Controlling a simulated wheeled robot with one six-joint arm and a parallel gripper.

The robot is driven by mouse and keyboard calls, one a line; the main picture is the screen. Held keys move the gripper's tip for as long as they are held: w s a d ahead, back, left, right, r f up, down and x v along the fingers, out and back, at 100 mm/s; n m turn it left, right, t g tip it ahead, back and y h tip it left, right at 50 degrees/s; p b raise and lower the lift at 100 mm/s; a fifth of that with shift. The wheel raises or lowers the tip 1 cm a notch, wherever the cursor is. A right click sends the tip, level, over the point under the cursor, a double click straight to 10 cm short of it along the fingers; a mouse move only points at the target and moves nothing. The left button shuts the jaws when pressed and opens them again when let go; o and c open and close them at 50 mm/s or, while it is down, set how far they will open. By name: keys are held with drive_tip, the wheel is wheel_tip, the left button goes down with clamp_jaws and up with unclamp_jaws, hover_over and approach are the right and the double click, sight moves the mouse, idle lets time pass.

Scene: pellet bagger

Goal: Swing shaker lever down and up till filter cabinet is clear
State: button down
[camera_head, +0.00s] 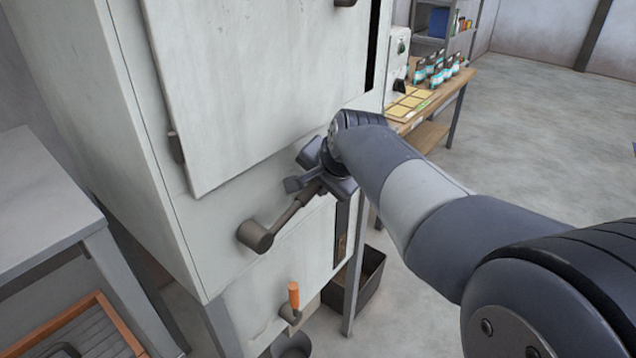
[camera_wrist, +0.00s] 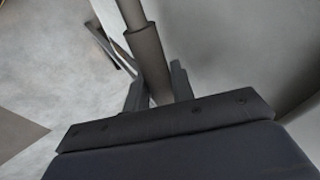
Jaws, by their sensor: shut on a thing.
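The filter cabinet (camera_head: 130,150) is a tall pale grey box on legs, filling the left and middle of the head view. The shaker lever (camera_head: 288,217) is a dark rod on a round pivot hub low on the cabinet front. It slants up and to the right from the hub. My gripper (camera_head: 308,186) is at the lever's upper end and shut on it. In the wrist view the lever (camera_wrist: 147,55) runs up from between the two fingers (camera_wrist: 155,88). The lever's far end is hidden by my gripper.
An orange-handled valve (camera_head: 293,296) sits below the lever. A dark bin (camera_head: 368,283) stands on the floor under the cabinet. A grey table (camera_head: 40,215) is at left. A wooden bench (camera_head: 440,95) with bags and yellow cards is behind. Open floor lies at right.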

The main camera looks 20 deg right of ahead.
drive_tip(key=c, duration=1.5)
unclamp_jaws()
drive_tip(key=shift+c, duration=0.2)
drive_tip(key=v, duration=1)
drive_tip(key=shift+s+r, duration=0.3)
drive_tip(key=x, duration=1.1)
drive_tip(key=shift+d+f, duration=0.1)
drive_tip(key=shift+f, duration=0.05)
